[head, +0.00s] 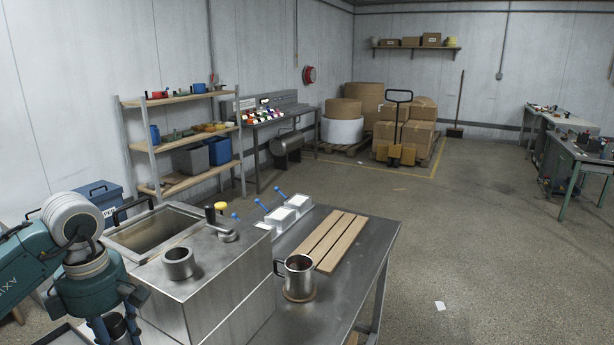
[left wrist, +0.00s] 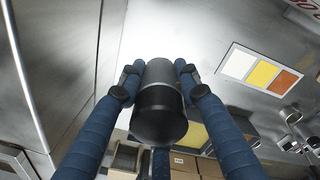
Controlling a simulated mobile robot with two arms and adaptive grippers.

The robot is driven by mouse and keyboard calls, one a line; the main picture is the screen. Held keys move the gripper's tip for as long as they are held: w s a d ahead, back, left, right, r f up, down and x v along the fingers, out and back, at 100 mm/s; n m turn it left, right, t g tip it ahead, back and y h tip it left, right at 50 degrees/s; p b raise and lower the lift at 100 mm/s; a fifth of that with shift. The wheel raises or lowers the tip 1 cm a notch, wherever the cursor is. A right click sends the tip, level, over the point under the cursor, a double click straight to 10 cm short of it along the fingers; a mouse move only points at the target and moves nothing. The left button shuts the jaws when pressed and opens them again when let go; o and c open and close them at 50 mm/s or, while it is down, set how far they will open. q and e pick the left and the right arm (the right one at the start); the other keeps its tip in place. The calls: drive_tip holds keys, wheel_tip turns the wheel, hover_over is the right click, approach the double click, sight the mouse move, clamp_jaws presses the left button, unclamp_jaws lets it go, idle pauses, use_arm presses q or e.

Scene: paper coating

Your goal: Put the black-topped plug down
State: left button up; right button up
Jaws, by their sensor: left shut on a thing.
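The black-topped plug (left wrist: 160,108) is a grey cylinder with a black end, held between the blue fingers of my left gripper (left wrist: 158,76) in the left wrist view. In the head view my left gripper (head: 118,326) is at the lower left, beside the left front of the metal tank. There the plug shows only as a small dark shape between the fingers, and its lower part is hard to make out. My right gripper is in neither view.
The metal tank (head: 215,300) has an open basin, a short steel cup (head: 178,262) and a yellow-knobbed lever (head: 221,208) on top.

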use_arm(q)
drive_tip(key=s+d+f+m, duration=0.1)
drive_tip(key=s+d+m, duration=0.5)
drive_tip(key=m, duration=0.5)
drive_tip(key=s+d+f+m, duration=0.2)
drive_tip(key=s+d+m, duration=0.4)
drive_tip(key=d+m, duration=0.3)
drive_tip(key=shift+d+f+m, duration=0.2)
drive_tip(key=shift+d+m, duration=0.1)
drive_tip(key=shift+m, duration=0.9)
drive_tip(key=shift+w+a, duration=0.1)
